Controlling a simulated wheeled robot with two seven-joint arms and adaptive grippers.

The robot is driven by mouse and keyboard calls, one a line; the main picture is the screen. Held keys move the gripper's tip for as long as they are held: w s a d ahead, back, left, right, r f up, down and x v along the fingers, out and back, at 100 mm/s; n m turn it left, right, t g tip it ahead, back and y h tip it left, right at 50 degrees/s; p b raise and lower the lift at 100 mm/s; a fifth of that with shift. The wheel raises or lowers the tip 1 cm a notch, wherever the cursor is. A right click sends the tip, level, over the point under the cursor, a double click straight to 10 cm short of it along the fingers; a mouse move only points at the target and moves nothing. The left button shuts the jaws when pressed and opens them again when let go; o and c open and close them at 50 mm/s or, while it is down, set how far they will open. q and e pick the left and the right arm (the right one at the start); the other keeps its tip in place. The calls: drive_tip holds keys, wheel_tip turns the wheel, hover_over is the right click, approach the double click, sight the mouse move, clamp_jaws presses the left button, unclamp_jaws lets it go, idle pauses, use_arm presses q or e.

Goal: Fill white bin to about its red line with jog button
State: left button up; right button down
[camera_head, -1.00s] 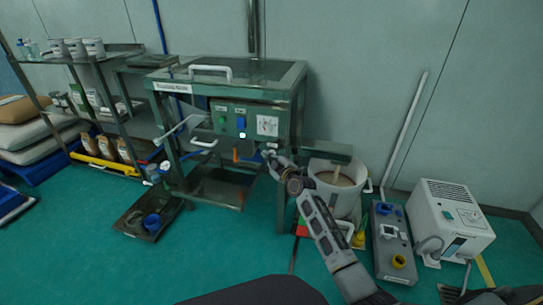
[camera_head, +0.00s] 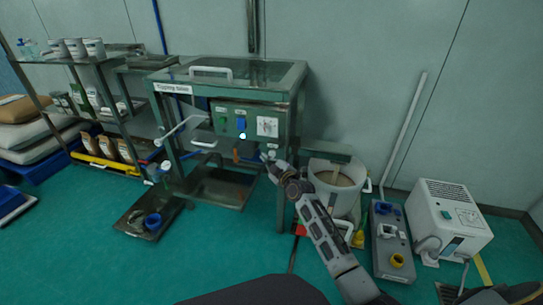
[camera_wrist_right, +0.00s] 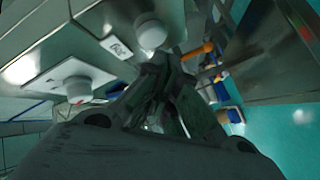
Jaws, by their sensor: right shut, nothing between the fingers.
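The white bin (camera_head: 352,202) stands on the floor right of the sieve machine (camera_head: 228,75), under its side chute (camera_head: 325,150). Tan material with a pale upright strip shows inside; I cannot make out the red line. The machine's front panel (camera_head: 267,126) carries a green control, a blue control (camera_head: 241,124) and a small white knob (camera_head: 242,136); which is the jog button I cannot tell. My right gripper (camera_head: 265,157) is shut and empty, just below and right of these controls. In the wrist view its fingers (camera_wrist_right: 172,65) are near a round white knob (camera_wrist_right: 151,34), contact unclear. My left gripper is out of view.
A grey unit with a yellow ring (camera_head: 397,261) and a white boxy machine (camera_head: 450,218) stand right of the bin. A dark tray with a blue cup (camera_head: 152,221) lies on the floor at left. Shelves (camera_head: 100,58) stand behind it. The front floor is open.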

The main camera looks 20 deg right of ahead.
drive_tip(key=shift+s+a, duration=0.1)
drive_tip(key=s+a+p, duration=0.1)
drive_tip(key=s+p, duration=0.1)
drive_tip(key=s+a+p, duration=0.1)
drive_tip(key=s+p, duration=0.1)
drive_tip(key=shift+a, duration=0.35)
idle(0.4)
drive_tip(key=shift+m, duration=0.3)
idle(2.2)
